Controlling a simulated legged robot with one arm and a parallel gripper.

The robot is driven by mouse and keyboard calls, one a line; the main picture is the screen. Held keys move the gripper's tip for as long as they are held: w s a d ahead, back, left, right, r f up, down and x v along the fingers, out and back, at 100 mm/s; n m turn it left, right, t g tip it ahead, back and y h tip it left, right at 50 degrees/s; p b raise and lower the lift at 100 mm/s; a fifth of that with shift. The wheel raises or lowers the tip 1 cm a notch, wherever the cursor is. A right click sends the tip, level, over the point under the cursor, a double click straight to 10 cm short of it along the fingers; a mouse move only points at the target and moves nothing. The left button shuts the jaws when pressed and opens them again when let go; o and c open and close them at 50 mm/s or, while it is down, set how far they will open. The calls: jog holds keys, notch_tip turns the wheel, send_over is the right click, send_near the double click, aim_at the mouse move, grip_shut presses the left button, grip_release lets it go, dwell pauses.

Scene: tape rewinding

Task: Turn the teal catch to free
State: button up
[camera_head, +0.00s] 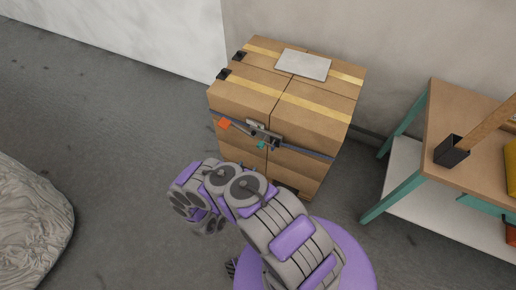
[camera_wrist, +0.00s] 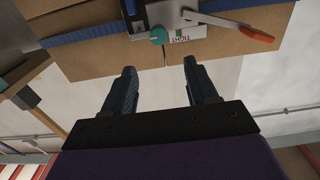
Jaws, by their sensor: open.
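The teal catch (camera_head: 261,145) is a small knob on a metal ratchet (camera_head: 263,132) on the front of a cardboard box stack (camera_head: 240,100). In the wrist view the teal catch (camera_wrist: 158,35) sits just beyond my fingertips, beside a small label (camera_wrist: 182,34) with dark letters and coloured marks. My gripper (camera_wrist: 158,72) is open and empty; its two dark fingers point toward the catch with a visible gap and do not touch it. In the head view my arm hides the gripper.
An orange-tipped lever (camera_head: 224,123) sticks out left of the ratchet; it also shows in the wrist view (camera_wrist: 258,35). A blue strap (camera_head: 308,151) runs around the boxes. A teal-legged table (camera_head: 450,130) stands right. A grey wrapped bundle (camera_head: 30,220) lies left, with clear floor between.

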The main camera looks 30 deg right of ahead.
aim_at(259, 147)
jog(key=b+x, duration=0.2)
jog(key=x, duration=0.9)
jog(key=shift+d+f, duration=0.15)
jog(key=shift+w+d, duration=0.4)
jog(key=c, duration=1.1)
